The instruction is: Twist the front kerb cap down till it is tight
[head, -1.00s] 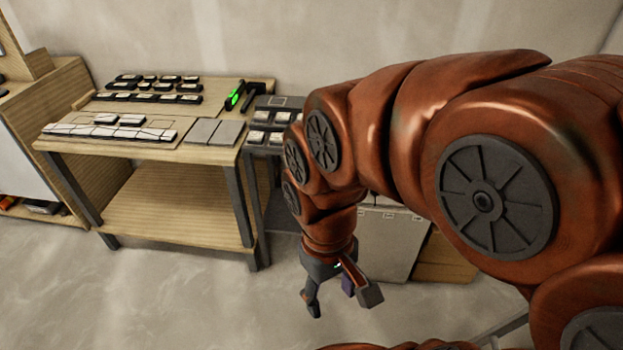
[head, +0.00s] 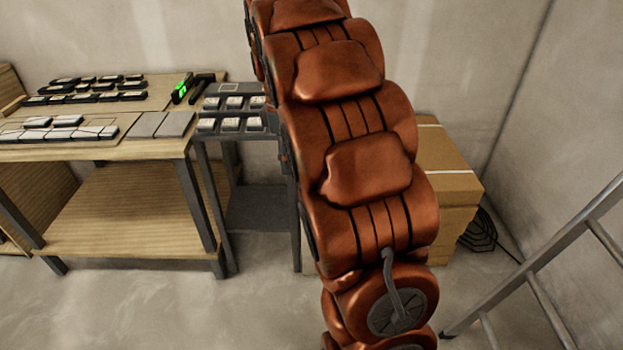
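My gripper is out of view; only my arm shows, rising through the middle of the picture and out at the top. The workbench (head: 115,156) stands at the left. A row of white tiles (head: 92,133) lies along its front left, with a few small white-topped dark pieces (head: 67,120) at the tiles' back edge. I cannot tell which piece is the front kerb cap at this size.
Dark pieces with pale tops (head: 86,97) line the bench's back, near a green-lit tool (head: 182,89). A low grey stand (head: 238,139) holds several pale-topped blocks. Cardboard boxes (head: 449,187), a cable coil (head: 480,230) and a ladder (head: 540,260) occupy the right. Floor before the bench is clear.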

